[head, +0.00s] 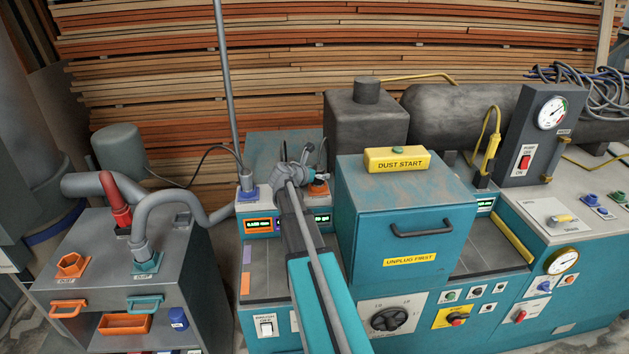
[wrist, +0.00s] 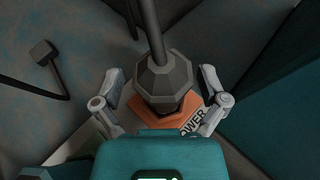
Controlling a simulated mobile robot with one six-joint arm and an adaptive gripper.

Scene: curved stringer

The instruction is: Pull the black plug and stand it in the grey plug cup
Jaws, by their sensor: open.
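The black plug (wrist: 163,82) is a dark, many-sided body with a thick cord rising from its top. It stands upright in an orange socket (wrist: 187,108) with a partly hidden label ending in "OWER". My gripper (wrist: 161,88) is open, with one finger on each side of the plug; contact cannot be told. In the head view my gripper (head: 302,176) and arm hide most of the plug, and the orange socket (head: 319,189) shows beside it. A small grey holder (head: 183,220) on the left cabinet may be the grey plug cup; I cannot be sure.
A grey plug (head: 247,182) stands in a blue socket left of my gripper. A large teal box (head: 405,225) with a yellow "DUST START" block (head: 397,160) stands close on the right. A grey hose (head: 160,205) and red fitting (head: 117,205) rise from the left cabinet.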

